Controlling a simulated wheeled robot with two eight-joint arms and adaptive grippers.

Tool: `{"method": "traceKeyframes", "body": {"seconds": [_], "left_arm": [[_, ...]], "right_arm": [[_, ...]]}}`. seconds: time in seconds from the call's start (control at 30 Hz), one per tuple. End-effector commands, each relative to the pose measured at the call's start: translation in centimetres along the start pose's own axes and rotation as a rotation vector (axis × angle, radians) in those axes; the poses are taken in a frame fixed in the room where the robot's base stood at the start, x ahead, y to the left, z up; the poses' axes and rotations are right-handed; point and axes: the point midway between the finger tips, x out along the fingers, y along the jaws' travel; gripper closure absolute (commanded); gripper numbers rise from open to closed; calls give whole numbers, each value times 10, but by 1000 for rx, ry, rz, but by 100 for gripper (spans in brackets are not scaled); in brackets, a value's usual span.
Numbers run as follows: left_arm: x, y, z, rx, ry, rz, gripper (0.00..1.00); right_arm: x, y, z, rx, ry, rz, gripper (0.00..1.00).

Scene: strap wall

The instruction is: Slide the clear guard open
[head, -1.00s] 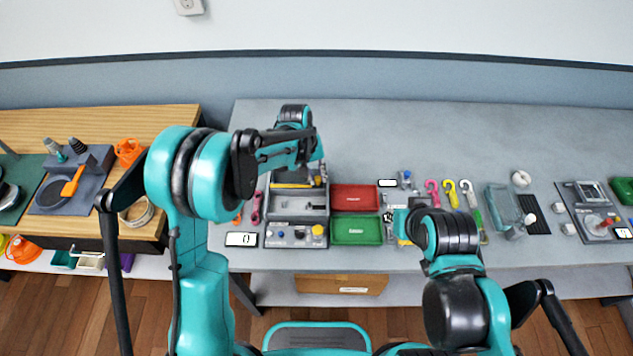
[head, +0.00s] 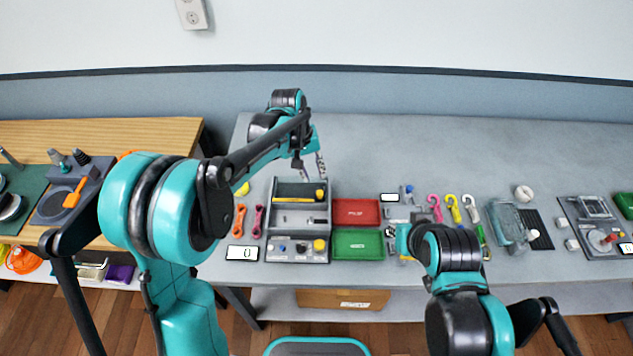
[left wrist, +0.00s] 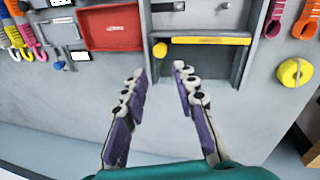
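The grey fixture (head: 328,226) stands on the bench with an open-topped tray section. A yellow bar (head: 297,200) lies across it, with a round yellow knob (head: 320,193) close by; both also show in the left wrist view, the bar (left wrist: 208,40) beside the knob (left wrist: 160,49). The clear guard itself is too transparent to make out. My left gripper (head: 313,172) is open and empty at the fixture's far edge. In the left wrist view its fingers (left wrist: 160,72) are spread apart, short of the knob. My right gripper is mostly hidden by its own arm, near the green tray.
A red tray (head: 355,212) and a green tray (head: 357,245) sit right of the fixture. An orange strap piece (head: 239,219) and a pink one (head: 258,221) lie left. Coloured hooks (head: 452,208) lie farther right. The bench behind the fixture is clear.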

Motion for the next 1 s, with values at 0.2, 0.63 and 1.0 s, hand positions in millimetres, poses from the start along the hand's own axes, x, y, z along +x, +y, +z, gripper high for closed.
{"method": "traceKeyframes", "body": {"seconds": [0.2, 0.63, 1.0], "left_arm": [[-29, 0, -1, -1, 0, 0, 72], [-33, 0, -1, 0, 0, 0, 72], [-52, -18, 17, 15, 60, -1, 72]], "right_arm": [[0, 0, 0, 0, 0, 0, 82], [0, 0, 0, 0, 0, 0, 82], [6, 0, 4, 0, 0, 0, 82]]}}
